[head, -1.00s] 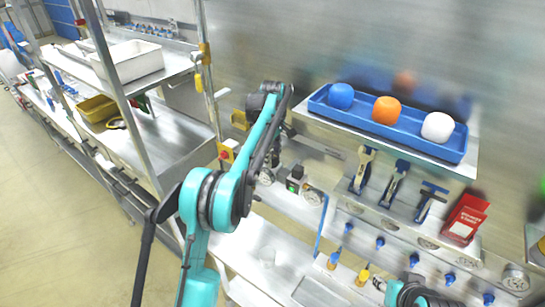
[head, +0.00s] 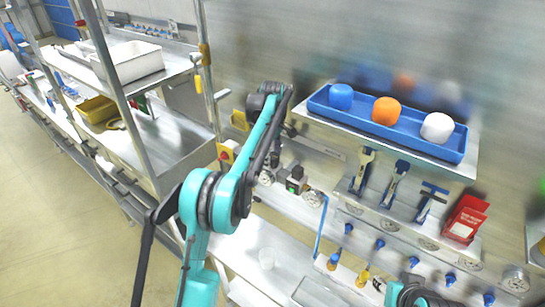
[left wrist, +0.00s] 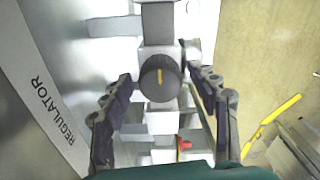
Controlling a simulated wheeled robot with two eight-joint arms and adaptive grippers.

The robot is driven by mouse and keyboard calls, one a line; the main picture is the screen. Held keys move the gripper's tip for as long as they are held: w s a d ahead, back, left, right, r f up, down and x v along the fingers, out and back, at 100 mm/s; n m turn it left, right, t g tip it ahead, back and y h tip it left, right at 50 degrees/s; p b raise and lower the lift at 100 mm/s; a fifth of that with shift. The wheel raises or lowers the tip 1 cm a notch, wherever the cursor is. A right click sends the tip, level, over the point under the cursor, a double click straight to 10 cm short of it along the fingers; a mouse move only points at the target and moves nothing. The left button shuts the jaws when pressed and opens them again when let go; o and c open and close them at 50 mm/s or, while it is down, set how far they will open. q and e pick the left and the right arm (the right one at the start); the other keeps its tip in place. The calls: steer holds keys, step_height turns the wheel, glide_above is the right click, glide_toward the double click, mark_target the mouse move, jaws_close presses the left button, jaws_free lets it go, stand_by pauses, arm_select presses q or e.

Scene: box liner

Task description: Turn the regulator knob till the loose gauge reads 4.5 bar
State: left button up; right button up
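In the left wrist view the regulator knob (left wrist: 160,77) is a round dark knob with a yellow pointer line that runs nearly up and down. The word REGULATOR stands on the panel (left wrist: 42,108) to its left. My left gripper (left wrist: 158,85) is open, with one finger on each side of the knob and a visible gap on both sides. In the head view my left forearm hides much of that spot. A round gauge (head: 314,198) sits beside a block with a green button (head: 292,186); its reading is too small to tell. My right gripper is not clearly in view.
A metal rack stands to the left.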

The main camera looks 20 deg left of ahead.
mark_target(272, 155)
arm_select(q)
steer(key=shift+r, duration=3.75)
steer(key=s+f+m+b, duration=0.1)
steer(key=s+b, duration=0.1)
steer(key=b, duration=0.1)
steer(key=s+f+m+t+b, duration=0.1)
steer(key=s+b, duration=0.1)
steer(key=b, duration=0.1)
steer(key=s+d+f+m+b, duration=0.1)
steer(key=f+b, duration=0.1)
steer(key=b, duration=0.1)
steer(key=shift+s+m+t, duration=0.3)
steer(key=shift+s, duration=0.1)
steer(key=s+d+f+m+t+b, duration=0.1)
steer(key=s+f+m+b, duration=0.5)
steer(key=s+f+b, duration=0.6)
steer(key=s+d+f+m+t+b, duration=0.1)
steer(key=s+f+m+t+b, duration=0.3)
steer(key=s+f+b, duration=0.7)
steer(key=s+f+m, duration=0.1)
steer(key=s+f, duration=0.3)
steer(key=f, duration=0.2)
steer(key=s+f+m, duration=0.1)
steer(key=s+f, duration=0.3)
steer(key=f, duration=0.3)
steer(key=shift+t+b, duration=0.3)
steer(key=shift+b, duration=0.1)
steer(key=shift+f, duration=0.1)
